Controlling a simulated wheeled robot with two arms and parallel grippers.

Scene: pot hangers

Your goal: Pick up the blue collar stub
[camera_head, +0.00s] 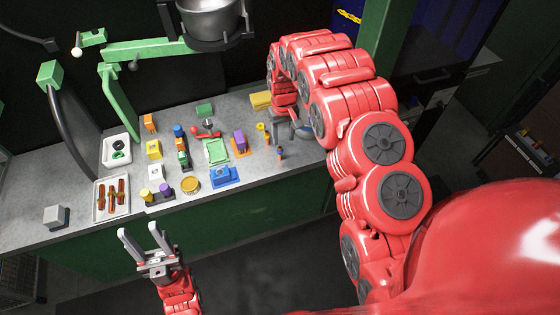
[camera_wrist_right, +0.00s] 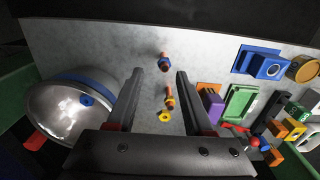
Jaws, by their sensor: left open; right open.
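The blue collar stub (camera_head: 280,153) is a small orange-brown peg with a blue band on the grey worktop, near the front edge. In the right wrist view the stub (camera_wrist_right: 164,62) lies just beyond the gap between the fingertips, untouched. A similar peg with a yellow band (camera_wrist_right: 170,97) lies between the fingers. My right gripper (camera_wrist_right: 160,73) is open and empty, above the worktop. In the head view it is partly hidden by its own arm. My left gripper (camera_head: 138,230) is open and empty, in front of the worktop's front edge.
A shiny metal bowl with a blue band (camera_wrist_right: 72,105) stands close beside my right gripper. A yellow nut (camera_wrist_right: 165,116) lies near the pegs. A purple block on an orange base (camera_head: 239,141) and several coloured parts fill the worktop to the left. A pot (camera_head: 208,20) hangs above.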

